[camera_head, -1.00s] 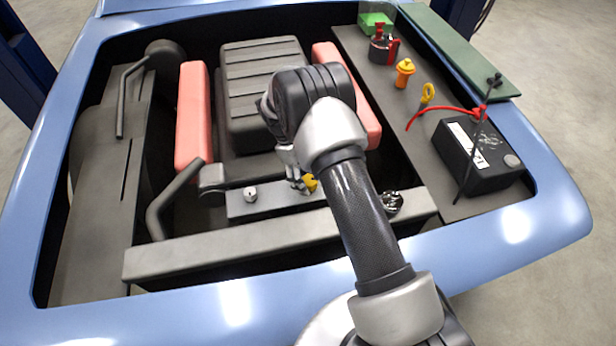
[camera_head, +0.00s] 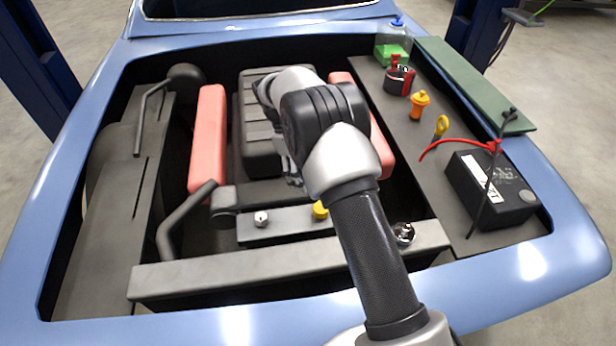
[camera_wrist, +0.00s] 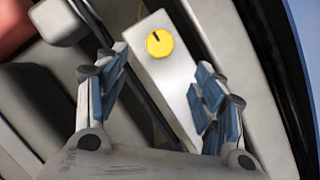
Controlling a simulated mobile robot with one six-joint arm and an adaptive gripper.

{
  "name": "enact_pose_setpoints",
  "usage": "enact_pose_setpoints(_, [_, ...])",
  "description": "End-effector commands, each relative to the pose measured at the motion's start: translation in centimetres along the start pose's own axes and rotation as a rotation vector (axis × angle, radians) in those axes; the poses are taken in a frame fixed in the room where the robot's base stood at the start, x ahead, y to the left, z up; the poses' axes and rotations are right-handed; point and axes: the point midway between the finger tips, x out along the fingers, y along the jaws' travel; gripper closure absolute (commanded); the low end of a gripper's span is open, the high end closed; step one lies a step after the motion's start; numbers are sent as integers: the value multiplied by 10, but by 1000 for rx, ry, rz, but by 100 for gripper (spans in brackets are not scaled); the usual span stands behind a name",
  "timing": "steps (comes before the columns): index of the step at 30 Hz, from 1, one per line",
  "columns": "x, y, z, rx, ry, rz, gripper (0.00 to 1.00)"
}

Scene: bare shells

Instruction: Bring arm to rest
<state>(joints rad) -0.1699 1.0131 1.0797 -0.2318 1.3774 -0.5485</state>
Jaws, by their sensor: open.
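My gripper (camera_wrist: 160,80) is open in the wrist view, with its blue-padded fingers spread apart and nothing between them. A round yellow cap (camera_wrist: 160,42) with a dark mark sits on the pale grey bar beyond the fingertips. In the head view the yellow cap (camera_head: 320,210) shows beside my arm, on the grey bar (camera_head: 285,226) at the front of the engine bay. My arm reaches over the bay from the lower right. It hides most of the gripper in the head view.
A black battery (camera_head: 490,188) with a red cable (camera_head: 455,142) stands at the right. An orange cap (camera_head: 419,105), a yellow ring handle (camera_head: 441,126) and a red-and-black part (camera_head: 400,80) stand behind it. Pink covers (camera_head: 208,140) flank the ribbed engine block (camera_head: 262,150).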

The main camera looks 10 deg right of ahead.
Motion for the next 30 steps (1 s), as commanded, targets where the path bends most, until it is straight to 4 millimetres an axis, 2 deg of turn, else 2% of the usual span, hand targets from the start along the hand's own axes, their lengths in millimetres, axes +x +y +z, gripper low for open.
enact_pose_setpoints(10, [-1,0,1,2,1,0,38])
enact_pose_setpoints(14, [-20,0,12,30,27,6,38])
enact_pose_setpoints(17, [-51,-4,35,82,76,16,38])
enact_pose_setpoints(21, [-98,-18,80,180,163,26,38])
enact_pose_setpoints(24, [-124,-33,115,253,228,32,38])
enact_pose_setpoints(30, [-158,-72,185,398,359,38,38])
